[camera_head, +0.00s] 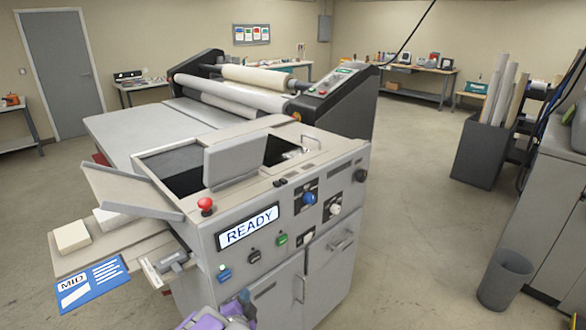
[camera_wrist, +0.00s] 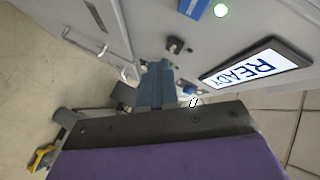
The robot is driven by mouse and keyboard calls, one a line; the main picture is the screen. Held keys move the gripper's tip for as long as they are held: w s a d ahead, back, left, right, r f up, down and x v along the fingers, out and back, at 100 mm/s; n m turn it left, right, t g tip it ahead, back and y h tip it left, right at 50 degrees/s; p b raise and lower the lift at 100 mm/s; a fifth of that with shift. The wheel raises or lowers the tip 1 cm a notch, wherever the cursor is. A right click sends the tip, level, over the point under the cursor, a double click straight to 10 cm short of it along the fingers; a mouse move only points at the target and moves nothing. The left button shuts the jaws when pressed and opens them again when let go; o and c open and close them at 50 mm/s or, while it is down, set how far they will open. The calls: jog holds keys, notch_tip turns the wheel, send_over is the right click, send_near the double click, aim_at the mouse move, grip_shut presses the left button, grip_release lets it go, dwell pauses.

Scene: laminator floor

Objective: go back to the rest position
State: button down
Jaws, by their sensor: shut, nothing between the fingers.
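My gripper (camera_head: 244,298) is low at the front of the laminator (camera_head: 205,240), near the bottom edge of the head view. In the wrist view its blue-grey fingers (camera_wrist: 157,70) are together with nothing held, pointing at the grey front panel. The READY display (camera_head: 248,228) also shows in the wrist view (camera_wrist: 258,68), to the right of the fingers. A blue button (camera_head: 224,273) is on the panel just above and left of my gripper in the head view. Whether the fingers touch the panel cannot be told.
A red mushroom button (camera_head: 206,205) and an open lid (camera_head: 235,160) are on top of the laminator. A side shelf with a blue MID card (camera_head: 92,284) juts out left. A grey bin (camera_head: 505,279) stands at right. Floor between (camera_head: 420,240) is clear.

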jog(key=s+d+r+n+g, duration=0.2)
jog(key=s+d+r+g, duration=0.25)
jog(key=d, duration=0.35)
jog(key=s+d+r+n+g, duration=0.35)
jog(key=d+r, duration=0.25)
jog(key=d, duration=0.2)
jog(key=s+d+r+n+g, duration=0.1)
jog(key=s+d+r+g, duration=0.1)
jog(key=s+d, duration=0.4)
jog(key=s+d+r+n+g+h, duration=0.1)
jog(key=s+d, duration=0.5)
jog(key=s, duration=0.9)
jog(key=s+d+r+n+g, duration=0.3)
jog(key=s+d+r+g, duration=0.1)
jog(key=s, duration=0.7)
jog(key=shift+d+r+g, duration=0.4)
jog(key=shift+d+g, duration=0.5)
jog(key=shift+d, duration=0.2)
